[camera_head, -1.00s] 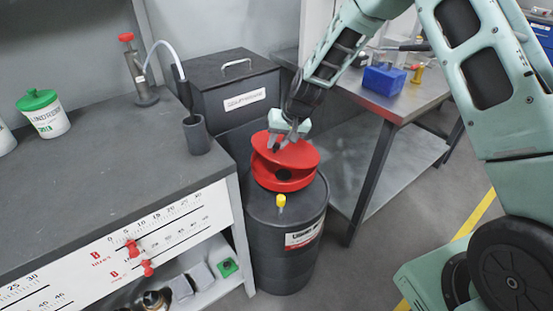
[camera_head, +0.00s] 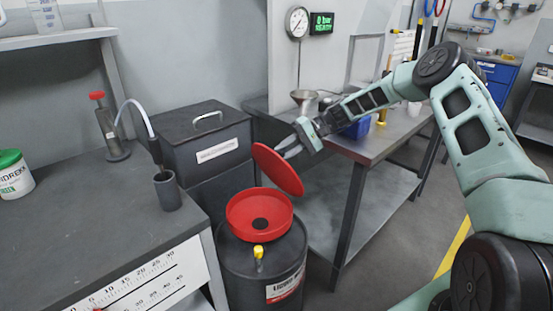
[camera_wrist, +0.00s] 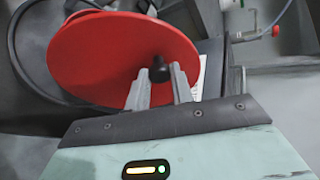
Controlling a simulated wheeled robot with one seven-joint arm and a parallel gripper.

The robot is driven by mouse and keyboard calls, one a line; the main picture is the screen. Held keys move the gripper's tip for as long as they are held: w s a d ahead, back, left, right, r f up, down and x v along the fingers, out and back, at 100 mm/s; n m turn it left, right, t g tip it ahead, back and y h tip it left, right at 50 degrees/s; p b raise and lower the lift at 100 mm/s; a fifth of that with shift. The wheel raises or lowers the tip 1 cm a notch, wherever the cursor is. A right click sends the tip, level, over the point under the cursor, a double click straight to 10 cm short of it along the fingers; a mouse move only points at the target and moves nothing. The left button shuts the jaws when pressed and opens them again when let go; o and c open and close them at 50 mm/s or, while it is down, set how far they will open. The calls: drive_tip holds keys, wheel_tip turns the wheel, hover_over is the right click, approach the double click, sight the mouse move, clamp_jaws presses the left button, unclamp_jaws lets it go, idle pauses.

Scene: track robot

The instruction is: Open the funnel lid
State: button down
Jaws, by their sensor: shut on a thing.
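The red funnel (camera_head: 240,214) sits on top of a dark drum (camera_head: 290,252), its bowl uncovered with a dark hole in the middle. Its round red lid (camera_head: 278,170) stands steeply tilted up at the funnel's right rear side. My gripper (camera_head: 287,150) is at the lid's upper right face. In the wrist view the lid (camera_wrist: 110,55) fills the upper left, and my gripper (camera_wrist: 160,82) has its fingers on either side of the lid's small black knob (camera_wrist: 159,70), shut on it.
A yellow-capped fitting (camera_head: 258,252) stands on the drum top in front of the funnel. A black box with a handle (camera_head: 205,140) is behind left.

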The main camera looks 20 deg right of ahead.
drive_tip(key=shift+w+d+m+y+b, duration=0.2)
drive_tip(key=shift+d+y, duration=0.25)
drive_tip(key=shift+d, duration=0.4)
drive_tip(key=shift+w+d+m+y+b, duration=0.1)
drive_tip(key=shift+w+d+y, duration=0.3)
drive_tip(key=shift+d, duration=0.4)
drive_tip(key=shift+s, duration=0.1)
drive_tip(key=c, duration=1.2)
unclamp_jaws()
drive_tip(key=shift+c, duration=0.2)
drive_tip(key=b+v, duration=0.1)
drive_tip(key=v, duration=0.6)
drive_tip(key=shift+d, duration=0.25)
